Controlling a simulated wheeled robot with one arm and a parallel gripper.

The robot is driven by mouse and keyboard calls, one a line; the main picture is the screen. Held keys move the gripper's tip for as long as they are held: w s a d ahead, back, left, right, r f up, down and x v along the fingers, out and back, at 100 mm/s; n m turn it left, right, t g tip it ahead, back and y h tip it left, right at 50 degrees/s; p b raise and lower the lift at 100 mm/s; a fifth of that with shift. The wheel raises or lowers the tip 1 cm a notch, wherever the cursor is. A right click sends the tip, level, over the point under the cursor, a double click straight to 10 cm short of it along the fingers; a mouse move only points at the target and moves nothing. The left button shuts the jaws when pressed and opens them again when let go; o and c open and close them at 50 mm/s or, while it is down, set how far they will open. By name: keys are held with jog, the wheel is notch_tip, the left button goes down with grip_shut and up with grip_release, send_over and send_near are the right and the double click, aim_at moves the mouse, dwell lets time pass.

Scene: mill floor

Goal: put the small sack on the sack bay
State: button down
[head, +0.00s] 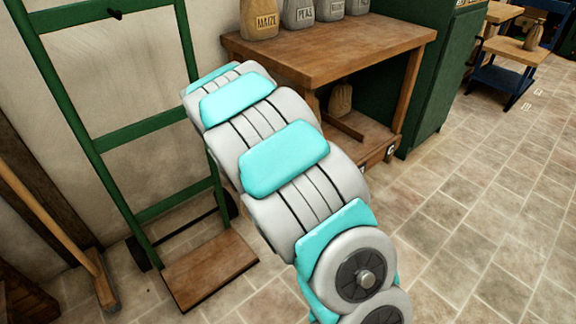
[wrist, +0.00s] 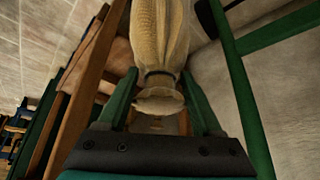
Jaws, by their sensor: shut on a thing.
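A tan, woven sack (wrist: 158,38) with a dark tie round its neck fills the upper middle of the wrist view. The green fingers of my gripper (wrist: 159,82) are shut on the sack at its tied neck, one on each side. Its far end runs out of the picture. In the head view my own arm hides the gripper and the held sack. Another tan sack (head: 340,98) stands under the wooden bench (head: 345,45). I cannot tell for sure which place is the sack bay.
Several labelled sacks, one marked MAIZE (head: 259,20), stand on the bench top. A green hand truck (head: 145,132) leans at the wall on the left, beside a broom (head: 60,225). A green cabinet (head: 445,70) stands right of the bench.

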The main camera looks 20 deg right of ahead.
jog(key=w+d+m, duration=0.1)
jog(key=w+m, duration=0.1)
jog(key=w+d+f+m+g+h+b, duration=0.1)
jog(key=w+m, duration=0.1)
jog(key=w+d+m+g+h+b, duration=0.1)
jog(key=m, duration=0.1)
jog(key=shift+w+d+f, duration=0.1)
jog(key=shift+w+f, duration=0.3)
jog(key=w+d+m+g, duration=0.1)
jog(key=m, duration=0.1)
jog(key=w+d+m+g+b, duration=0.1)
jog(key=m, duration=0.1)
jog(key=shift+d+r+h, duration=0.1)
jog(key=shift+d+h, duration=0.25)
jog(key=shift+h, duration=0.05)
